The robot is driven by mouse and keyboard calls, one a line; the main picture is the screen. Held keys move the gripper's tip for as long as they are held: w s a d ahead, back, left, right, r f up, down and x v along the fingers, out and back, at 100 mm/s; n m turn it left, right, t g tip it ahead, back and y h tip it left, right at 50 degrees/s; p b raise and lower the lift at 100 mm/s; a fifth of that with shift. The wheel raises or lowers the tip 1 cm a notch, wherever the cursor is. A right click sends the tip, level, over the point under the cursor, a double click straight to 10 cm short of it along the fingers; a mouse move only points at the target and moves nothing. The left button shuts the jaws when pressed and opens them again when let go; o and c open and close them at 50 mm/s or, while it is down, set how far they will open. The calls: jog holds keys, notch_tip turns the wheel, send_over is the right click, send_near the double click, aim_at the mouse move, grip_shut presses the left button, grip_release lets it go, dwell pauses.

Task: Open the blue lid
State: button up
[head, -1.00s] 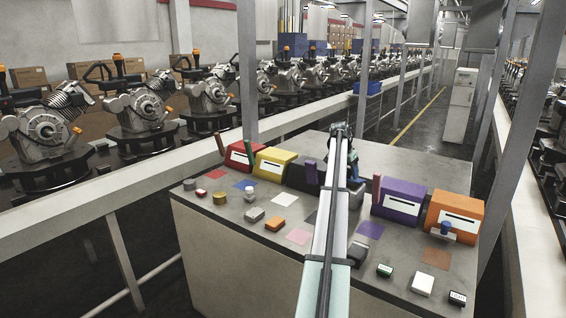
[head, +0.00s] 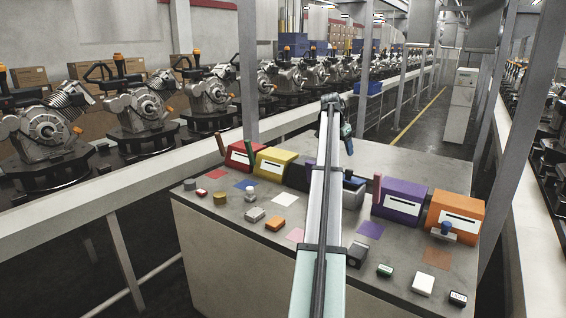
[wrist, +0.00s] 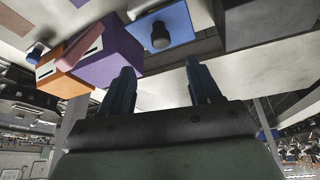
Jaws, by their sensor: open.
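The blue lid (wrist: 178,20) shows in the wrist view as a flat blue panel with a dark round knob (wrist: 161,38). My gripper (wrist: 158,78) is open and empty. In the wrist view its two dark blue fingers point toward the lid, apart from the knob. In the head view my gripper (head: 347,138) is at the far end of my arm, above the table's back edge. A grey box (head: 353,191) stands below and to the right of it, partly hidden by my arm; the lid cannot be told clearly there.
A purple box (head: 402,202) and an orange box (head: 455,218) stand to the right. Yellow (head: 272,163) and red (head: 240,155) boxes stand to the left. Small blocks and coloured patches lie along the front of the grey table (head: 400,262). A conveyor with engines runs behind.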

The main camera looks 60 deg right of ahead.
jog(key=w+a+f, duration=0.2)
jog(key=w+a, duration=0.1)
jog(key=w, duration=0.4)
jog(key=w+a+f+n+h, duration=0.1)
jog(key=w+a+f, duration=0.2)
jog(key=w, duration=0.4)
jog(key=w+a+f, duration=0.2)
jog(key=w+a, duration=0.2)
jog(key=w, duration=0.3)
jog(key=shift+w+f+h, duration=0.35)
jog(key=shift+h, duration=0.05)
jog(key=m+y, duration=0.1)
jog(key=y, duration=0.1)
send_near(349, 170)
jog(key=x, duration=1.1)
jog(key=shift+w+d, duration=0.1)
jog(key=shift+d, duration=0.3)
jog(key=shift+c, duration=0.2)
grip_shut()
